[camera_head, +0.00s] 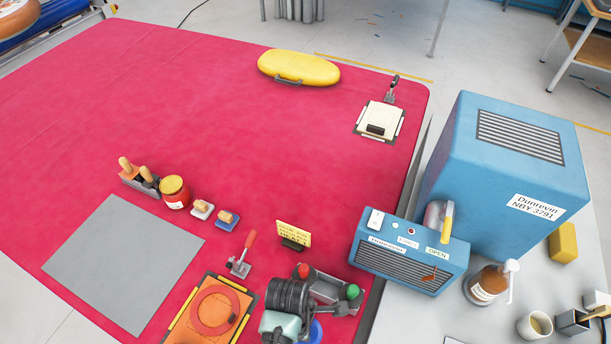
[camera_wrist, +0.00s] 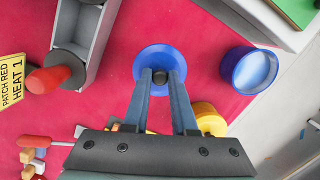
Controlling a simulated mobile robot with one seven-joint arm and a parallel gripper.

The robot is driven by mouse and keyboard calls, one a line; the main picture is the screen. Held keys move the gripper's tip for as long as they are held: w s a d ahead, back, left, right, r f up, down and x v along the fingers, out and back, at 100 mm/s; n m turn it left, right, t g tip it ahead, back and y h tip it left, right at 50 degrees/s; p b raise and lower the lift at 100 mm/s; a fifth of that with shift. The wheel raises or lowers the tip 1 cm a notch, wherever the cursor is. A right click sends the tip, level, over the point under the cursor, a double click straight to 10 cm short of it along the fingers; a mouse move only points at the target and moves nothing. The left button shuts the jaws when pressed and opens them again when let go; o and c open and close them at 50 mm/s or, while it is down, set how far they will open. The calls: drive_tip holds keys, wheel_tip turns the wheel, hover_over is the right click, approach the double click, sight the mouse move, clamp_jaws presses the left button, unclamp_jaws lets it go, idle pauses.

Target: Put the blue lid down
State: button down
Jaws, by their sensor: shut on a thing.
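The blue lid (camera_wrist: 145,62) is a round disc with a dark knob at its middle, seen from above in the wrist view. My gripper (camera_wrist: 160,78) is shut on that knob, with a fingertip on either side. The lid is over the red mat (camera_wrist: 205,22); its height above the mat cannot be told. An open blue pot (camera_wrist: 229,75) with a pale blue inside stands to the right of the lid, apart from it. In the head view my arm hides most of this spot.
A yellow round thing (camera_wrist: 208,118) is partly hidden behind my right finger. A grey fixture with a red knob (camera_wrist: 48,80) and a yellow sign (camera_wrist: 12,80) are to the left. In the head view, a blue machine (camera_head: 405,258) stands to the right.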

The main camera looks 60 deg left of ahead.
drive_tip(key=shift+f, duration=2.2)
drive_tip(key=shift+f, duration=0.15)
drive_tip(key=c, duration=0.7)
unclamp_jaws()
drive_tip(key=r, duration=0.8)
drive_tip(key=s+r, duration=0.1)
drive_tip(key=r, duration=0.3)
drive_tip(key=shift+a+r, duration=0.15)
drive_tip(key=shift+a, duration=0.25)
